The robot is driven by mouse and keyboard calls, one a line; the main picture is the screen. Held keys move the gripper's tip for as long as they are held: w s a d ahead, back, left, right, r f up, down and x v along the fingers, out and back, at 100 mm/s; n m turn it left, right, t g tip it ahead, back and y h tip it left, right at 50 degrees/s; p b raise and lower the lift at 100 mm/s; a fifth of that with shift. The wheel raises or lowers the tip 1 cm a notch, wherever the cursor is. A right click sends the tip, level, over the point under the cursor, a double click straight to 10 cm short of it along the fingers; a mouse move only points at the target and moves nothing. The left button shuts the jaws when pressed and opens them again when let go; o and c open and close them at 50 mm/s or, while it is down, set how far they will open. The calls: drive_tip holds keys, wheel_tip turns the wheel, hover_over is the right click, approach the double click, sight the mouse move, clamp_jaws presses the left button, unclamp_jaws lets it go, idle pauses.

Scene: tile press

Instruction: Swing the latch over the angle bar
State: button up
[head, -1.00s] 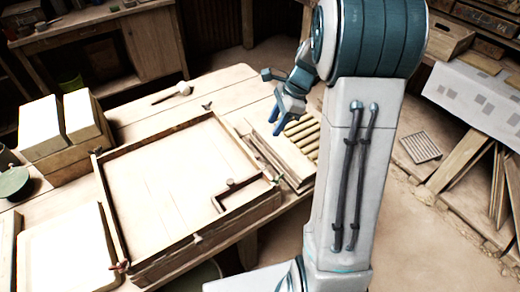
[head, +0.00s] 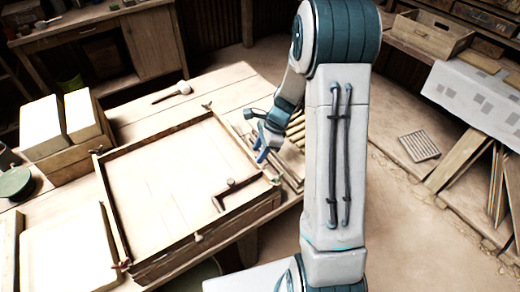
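The dark brown L-shaped angle bar (head: 236,190) lies in the right front part of a shallow wooden frame (head: 152,262) on the table. A small pale knob (head: 230,182) shows at the bar. Small fittings sit on the frame's rim, one at the right corner (head: 277,180) near the bar's end; I cannot tell which of these is the latch. My gripper (head: 261,157), with blue fingers, hangs just beyond the frame's right edge, above and to the right of the bar, apparently touching nothing. Its fingers are too small and edge-on to tell their opening.
Wooden slats (head: 296,130) lie right of the frame, behind my gripper. White blocks (head: 82,115) on wood and a green round pot (head: 15,183) stand at left. A pale-headed mallet (head: 181,88) lies at the back. The frame's inside is mostly clear.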

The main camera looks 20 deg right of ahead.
sight(253, 160)
clamp_jaws()
drive_tip(key=shift+a+n, duration=0.1)
drive_tip(key=shift+n, duration=0.2)
drive_tip(key=n, duration=0.1)
drive_tip(key=n+g, duration=0.1)
drive_tip(key=shift+a+n, duration=0.4)
drive_tip(key=n, duration=0.1)
drive_tip(key=n+g, duration=0.1)
drive_tip(key=a+n, duration=0.1)
drive_tip(key=shift+s+n+g+h+b, duration=0.3)
drive_tip(key=shift+h, duration=0.1)
drive_tip(key=n, duration=0.1)
drive_tip(key=n+g+h, duration=0.1)
drive_tip(key=n, duration=0.1)
drive_tip(key=s+a+n, duration=0.1)
drive_tip(key=n, duration=0.1)
drive_tip(key=shift+s+b, duration=0.1)
drive_tip(key=shift+b, duration=0.3)
drive_tip(key=n, duration=0.2)
drive_tip(key=s+n+h, duration=0.1)
drive_tip(key=n, duration=0.1)
drive_tip(key=n+g+h, duration=0.1)
drive_tip(key=n, duration=0.1)
drive_tip(key=shift+s+a+b, duration=0.1)
drive_tip(key=shift+s+b, duration=0.2)
drive_tip(key=shift+b, duration=0.1)
drive_tip(key=shift+h, duration=0.3)
